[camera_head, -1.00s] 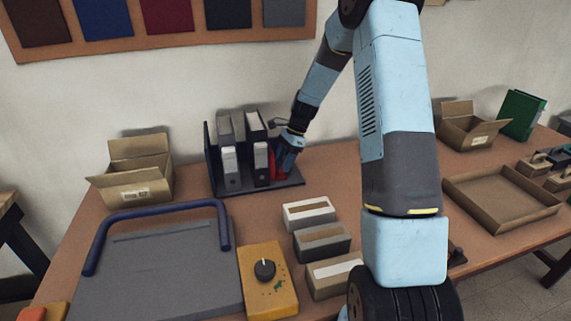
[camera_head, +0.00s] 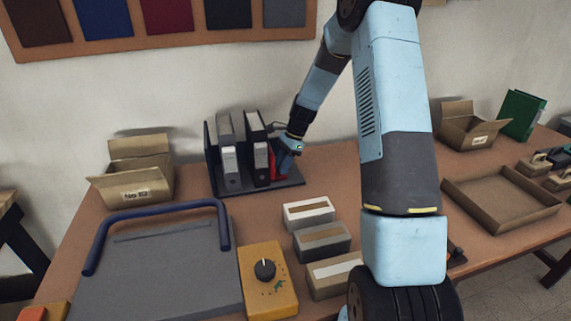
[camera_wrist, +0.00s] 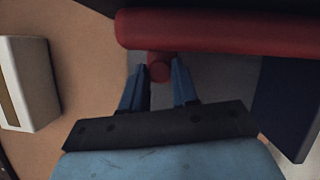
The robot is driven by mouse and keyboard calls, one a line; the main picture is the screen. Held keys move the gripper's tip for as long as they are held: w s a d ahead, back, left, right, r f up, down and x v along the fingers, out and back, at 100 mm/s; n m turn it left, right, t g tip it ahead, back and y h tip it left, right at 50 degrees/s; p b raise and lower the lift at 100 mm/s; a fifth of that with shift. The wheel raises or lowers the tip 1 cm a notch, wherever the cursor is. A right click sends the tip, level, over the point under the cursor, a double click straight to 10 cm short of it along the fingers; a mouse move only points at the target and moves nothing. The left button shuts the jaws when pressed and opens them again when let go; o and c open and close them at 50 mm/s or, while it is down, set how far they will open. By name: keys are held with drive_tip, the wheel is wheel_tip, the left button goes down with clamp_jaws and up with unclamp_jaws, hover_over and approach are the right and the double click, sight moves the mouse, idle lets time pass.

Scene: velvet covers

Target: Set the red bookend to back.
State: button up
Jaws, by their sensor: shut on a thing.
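The red bookend (camera_head: 274,162) stands on the dark base of a rack (camera_head: 260,188), to the right of the binders. My gripper (camera_head: 286,160) is at its right side and partly hides it. In the wrist view the bookend (camera_wrist: 220,32) is a red bar across the top with a round red knob (camera_wrist: 159,69). The fingers of my gripper (camera_wrist: 159,88) are on either side of this knob and shut on it. Two dark binders with grey labels (camera_head: 230,165) stand upright in the rack, left of the bookend.
An open cardboard box (camera_head: 133,178) is left of the rack. Several small boxes (camera_head: 309,213) stand in front of it. A grey board with a blue handle (camera_head: 155,255) and a yellow box with a knob (camera_head: 268,280) are nearer. A shallow tray (camera_head: 500,200) lies to the right.

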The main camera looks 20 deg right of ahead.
clamp_jaws()
drive_tip(key=shift+w, duration=0.1)
drive_tip(key=shift+d, duration=2.75)
drive_tip(key=o, duration=0.6)
unclamp_jaws()
drive_tip(key=shift+d, duration=0.1)
drive_tip(key=o, duration=0.3)
drive_tip(key=v, duration=1.3)
drive_tip(key=shift+r, duration=0.35)
